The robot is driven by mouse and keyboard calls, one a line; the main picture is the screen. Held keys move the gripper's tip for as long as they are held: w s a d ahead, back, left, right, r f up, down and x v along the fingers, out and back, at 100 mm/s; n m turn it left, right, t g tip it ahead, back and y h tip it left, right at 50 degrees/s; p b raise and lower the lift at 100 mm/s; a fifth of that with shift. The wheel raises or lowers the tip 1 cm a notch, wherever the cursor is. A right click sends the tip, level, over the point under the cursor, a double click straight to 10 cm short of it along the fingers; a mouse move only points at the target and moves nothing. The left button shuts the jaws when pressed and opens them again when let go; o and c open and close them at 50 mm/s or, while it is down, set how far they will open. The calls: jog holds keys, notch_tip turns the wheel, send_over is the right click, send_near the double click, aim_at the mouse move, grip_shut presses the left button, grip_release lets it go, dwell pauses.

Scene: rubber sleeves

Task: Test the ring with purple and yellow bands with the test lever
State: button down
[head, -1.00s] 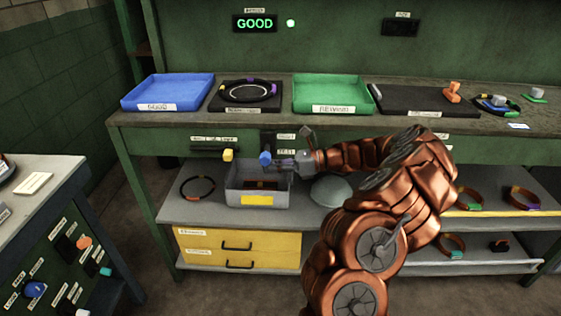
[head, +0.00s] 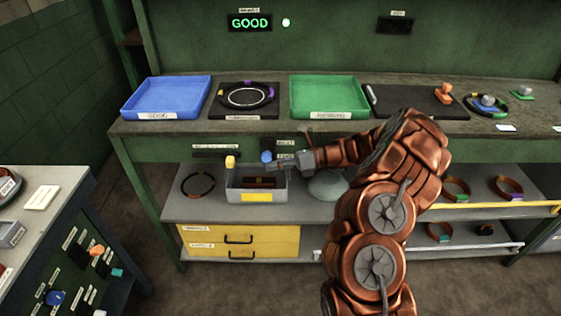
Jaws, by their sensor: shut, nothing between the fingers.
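A dark ring (head: 247,83) with a purple band lies on the black test plate (head: 216,112) on the bench, around a thin white circle. A yellow band is too small to make out surely. The test lever's blue knob (head: 266,157) sticks out below the bench's front edge, near a small label. My gripper (head: 270,167) is shut and empty, just below and right of the blue knob. I cannot tell whether it touches the knob. The display (head: 249,23) above reads GOOD in green, with a lit lamp (head: 286,23) beside it.
A blue tray (head: 131,109) and a green tray (head: 297,110) flank the plate. A yellow knob (head: 230,162) is left of the blue one. A grey bin (head: 240,194) stands on the shelf below my gripper. Several other rings lie on the right shelves.

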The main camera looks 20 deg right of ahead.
dwell(0.6)
jog(key=s+d+f+b, duration=0.1)
jog(key=s+d, duration=0.3)
jog(key=d, duration=0.4)
jog(key=shift+s+f+b, duration=0.3)
jog(key=shift+f+b, duration=0.1)
jog(key=shift+b, duration=0.25)
jog(key=s+a+r+n+g+h, duration=0.25)
jog(key=s+a+r+n, duration=0.2)
jog(key=a, duration=0.25)
jog(key=s+a+r+n+g+h+p, duration=0.1)
jog(key=s+a+r+n+g, duration=0.2)
jog(key=s+a+n, duration=0.25)
jog(key=s+a+r+n+g+h, duration=0.25)
jog(key=s+a+r+n, duration=0.2)
jog(key=a, duration=0.35)
jog(key=s+d+n+h, duration=0.3)
jog(key=s+n, duration=0.3)
jog(key=s, duration=0.4)
jog(key=s+d+f+n+t+h+p, duration=0.1)
jog(key=s+d+n+h, duration=0.2)
jog(key=s+n+h, duration=0.3)
jog(key=s+n, duration=0.1)
jog(key=s, duration=0.3)
jog(key=shift+s+d, duration=0.4)
